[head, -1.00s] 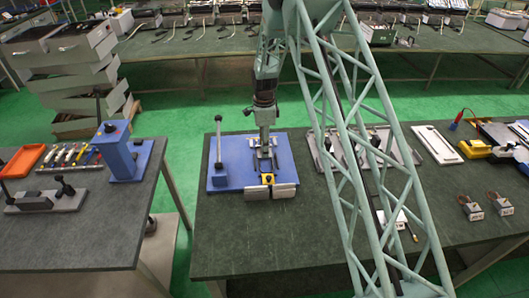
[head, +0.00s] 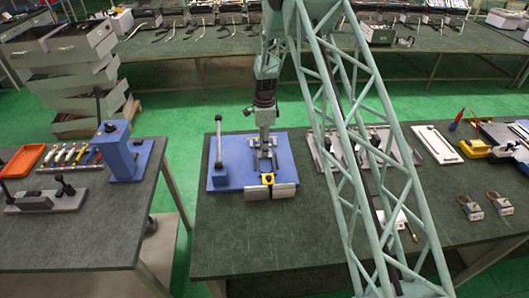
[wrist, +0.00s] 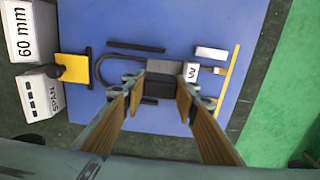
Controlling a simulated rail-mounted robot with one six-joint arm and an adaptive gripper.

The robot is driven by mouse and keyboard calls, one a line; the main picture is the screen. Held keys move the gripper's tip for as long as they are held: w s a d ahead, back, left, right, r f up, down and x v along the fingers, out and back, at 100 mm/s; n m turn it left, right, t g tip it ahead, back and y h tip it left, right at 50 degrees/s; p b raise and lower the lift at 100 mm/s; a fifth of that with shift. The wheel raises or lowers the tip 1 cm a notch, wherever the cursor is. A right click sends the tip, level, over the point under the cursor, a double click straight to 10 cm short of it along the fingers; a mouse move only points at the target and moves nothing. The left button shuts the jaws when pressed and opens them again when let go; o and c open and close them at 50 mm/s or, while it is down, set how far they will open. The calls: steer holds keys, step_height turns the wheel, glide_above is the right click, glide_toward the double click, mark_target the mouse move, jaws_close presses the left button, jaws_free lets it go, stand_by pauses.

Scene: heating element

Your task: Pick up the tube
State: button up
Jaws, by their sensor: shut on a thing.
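The tube is a thin dark U-shaped bend on the blue board in the wrist view (wrist: 101,65); its legs run right to a grey block (wrist: 163,68). My gripper (wrist: 162,80) has its two fingers on either side of this block, shut on it. In the head view my gripper (head: 264,158) points down over the middle of the blue board (head: 237,160). The tube is too small to make out in the head view. Its right part is hidden by the fingers and block in the wrist view.
Dark strips flank the tube (wrist: 136,46). White blocks marked "60 mm" (wrist: 17,32) and "SPAN" (wrist: 36,96) and a yellow piece (wrist: 73,68) lie left; a yellow bar (wrist: 229,82) is right. An upright lever (head: 218,143) stands left of my gripper.

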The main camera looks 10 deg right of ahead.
steer(key=shift+r, duration=0.2)
steer(key=shift+r+b, duration=0.4)
steer(key=shift+r, duration=4.45)
steer(key=shift+d, duration=0.1)
